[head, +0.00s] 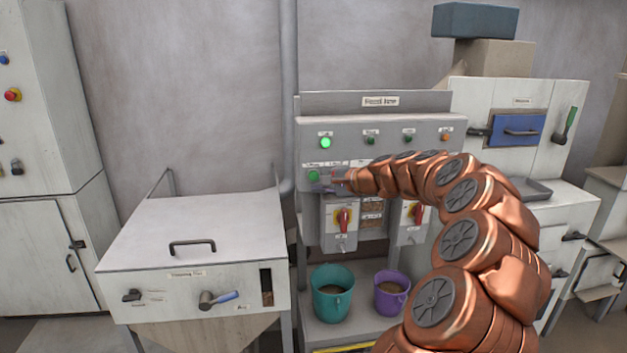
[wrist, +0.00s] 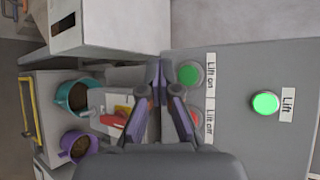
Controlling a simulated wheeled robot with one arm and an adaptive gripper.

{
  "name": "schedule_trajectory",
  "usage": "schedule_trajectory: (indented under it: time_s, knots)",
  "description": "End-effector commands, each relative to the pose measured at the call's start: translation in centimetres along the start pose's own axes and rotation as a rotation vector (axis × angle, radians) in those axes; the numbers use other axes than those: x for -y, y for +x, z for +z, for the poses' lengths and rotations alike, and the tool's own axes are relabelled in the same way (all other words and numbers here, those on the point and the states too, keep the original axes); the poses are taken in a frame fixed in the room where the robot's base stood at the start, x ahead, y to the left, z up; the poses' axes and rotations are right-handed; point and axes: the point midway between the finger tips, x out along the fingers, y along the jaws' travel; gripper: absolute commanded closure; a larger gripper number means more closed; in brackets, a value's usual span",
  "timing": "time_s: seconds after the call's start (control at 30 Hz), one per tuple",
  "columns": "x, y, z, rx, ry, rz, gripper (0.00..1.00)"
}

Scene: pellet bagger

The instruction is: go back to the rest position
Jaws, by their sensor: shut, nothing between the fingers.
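My gripper (head: 338,178) is at the front of the grey feed-line panel (head: 385,128), by the green button (head: 313,176) at its lower left. In the wrist view my gripper (wrist: 157,72) is shut and empty. Its fingertips are beside the green "Lift on" button (wrist: 190,75); I cannot tell whether they touch the panel. The red "Lift off" button (wrist: 197,118) is partly hidden by a finger. The "Lift" lamp (wrist: 265,103) glows green; it also glows in the head view (head: 325,143). My copper arm reaches in from the lower right.
Red-handled switches (head: 343,218) sit below the panel. A teal bucket (head: 333,293) and a purple bucket (head: 391,293) with dark contents stand beneath. A white lidded bin (head: 190,232) stands left, and a white machine with a blue door (head: 517,130) stands right.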

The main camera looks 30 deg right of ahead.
Motion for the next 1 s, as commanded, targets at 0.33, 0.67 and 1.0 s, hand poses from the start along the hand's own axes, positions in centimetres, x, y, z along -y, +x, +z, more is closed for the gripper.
schedule_trajectory:
  time_s: [0.33,0.67,1.0]
  knots:
    - [-0.9,-1.1,0.8,-0.001,0.001,0.001,1.00]
    - [-0.8,-1.0,0.8,-0.001,0.001,0.000,1.00]
    - [-3.0,0.0,11.1,0.142,-0.196,0.127,1.00]
